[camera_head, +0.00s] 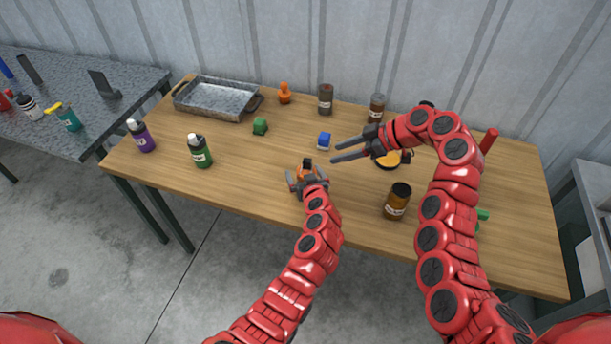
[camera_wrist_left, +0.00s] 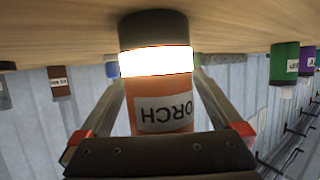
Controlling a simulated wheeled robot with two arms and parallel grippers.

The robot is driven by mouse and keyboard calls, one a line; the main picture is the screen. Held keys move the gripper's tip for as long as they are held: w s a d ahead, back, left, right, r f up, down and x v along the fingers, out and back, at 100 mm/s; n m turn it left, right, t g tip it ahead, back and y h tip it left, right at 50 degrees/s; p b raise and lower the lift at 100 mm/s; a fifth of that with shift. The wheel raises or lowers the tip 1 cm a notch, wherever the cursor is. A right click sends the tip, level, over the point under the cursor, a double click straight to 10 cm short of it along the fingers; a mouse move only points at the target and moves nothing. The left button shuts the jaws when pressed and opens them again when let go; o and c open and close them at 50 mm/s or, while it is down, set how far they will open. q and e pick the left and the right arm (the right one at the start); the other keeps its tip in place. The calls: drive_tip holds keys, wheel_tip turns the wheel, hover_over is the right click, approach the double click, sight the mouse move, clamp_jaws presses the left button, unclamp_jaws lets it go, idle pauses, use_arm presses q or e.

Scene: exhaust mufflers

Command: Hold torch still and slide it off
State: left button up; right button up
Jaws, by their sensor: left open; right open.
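The torch (camera_head: 304,174) is orange with a dark end and stands near the table's front edge, in the middle. In the left wrist view the torch (camera_wrist_left: 163,118) shows part of its label upside down and a bright glowing ring below its dark end. My left gripper (camera_head: 308,179) is open, with one finger on each side of the torch. In the left wrist view gaps show between the fingers and the torch. My right gripper (camera_head: 333,153) is open and empty, above the table to the right of the torch and farther back.
A metal tray (camera_head: 216,99) is at the back left. A green bottle (camera_head: 200,152) and purple bottle (camera_head: 142,136) stand left. A brown jar (camera_head: 397,201) stands right.

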use_arm(q)
drive_tip(key=c, duration=1.5)
